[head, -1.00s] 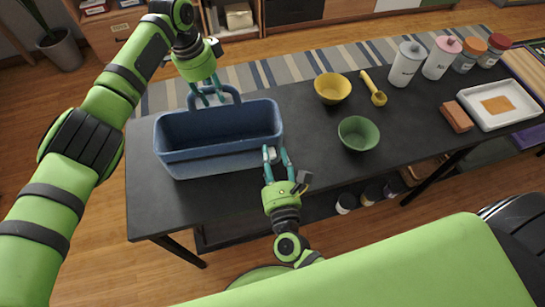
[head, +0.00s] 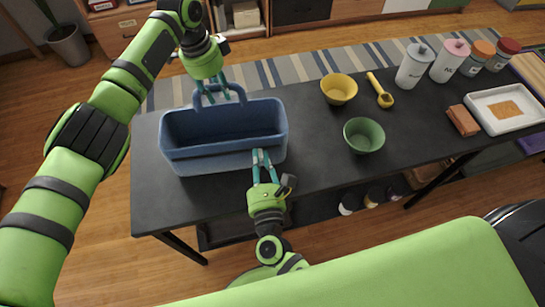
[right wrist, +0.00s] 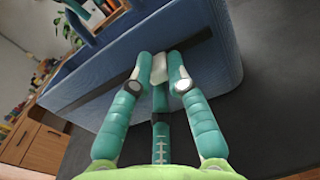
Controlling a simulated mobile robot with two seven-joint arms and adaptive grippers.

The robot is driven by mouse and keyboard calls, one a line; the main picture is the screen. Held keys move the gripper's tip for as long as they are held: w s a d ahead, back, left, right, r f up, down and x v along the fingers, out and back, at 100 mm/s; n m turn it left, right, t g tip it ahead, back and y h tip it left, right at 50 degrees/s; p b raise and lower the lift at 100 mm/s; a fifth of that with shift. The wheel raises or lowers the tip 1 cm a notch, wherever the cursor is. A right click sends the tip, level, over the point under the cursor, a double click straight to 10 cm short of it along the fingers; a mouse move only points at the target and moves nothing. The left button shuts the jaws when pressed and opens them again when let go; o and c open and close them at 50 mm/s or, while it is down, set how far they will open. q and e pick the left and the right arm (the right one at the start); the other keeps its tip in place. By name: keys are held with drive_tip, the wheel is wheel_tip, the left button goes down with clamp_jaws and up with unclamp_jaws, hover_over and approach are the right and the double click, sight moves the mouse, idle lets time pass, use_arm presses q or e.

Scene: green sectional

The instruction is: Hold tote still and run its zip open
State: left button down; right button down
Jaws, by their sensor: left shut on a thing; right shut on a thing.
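The blue tote (head: 185,160) stands upright on the black table, its wide top open and its inside looking empty. My left gripper (head: 218,98) is shut on the tote's far handle (head: 202,98), at the back rim. My right gripper (head: 261,152) is at the tote's near side, right of its middle. In the right wrist view its fingers (right wrist: 160,68) are shut on a small pale zip pull (right wrist: 159,70). The pull sits on a dark zip strip (right wrist: 195,45) that runs along the tote's blue side (right wrist: 215,30). The fingers hide part of the pull.
On the black table (head: 310,125) right of the tote are a yellow bowl (head: 338,90), a green bowl (head: 363,136) and a yellow scoop (head: 381,92). Further right are several lidded jars, a brown block (head: 463,120) and a white tray (head: 477,120). The table's left end is clear.

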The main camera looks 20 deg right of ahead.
drive_tip(key=c, duration=1.1)
unclamp_jaws()
drive_tip(key=shift+r, duration=0.1)
drive_tip(key=shift+s, duration=0.1)
drive_tip(key=s, duration=0.8)
drive_tip(key=s+a, duration=0.1)
drive_tip(key=s, duration=0.2)
drive_tip(key=shift+s+a, duration=0.1)
drive_tip(key=shift+s, duration=0.3)
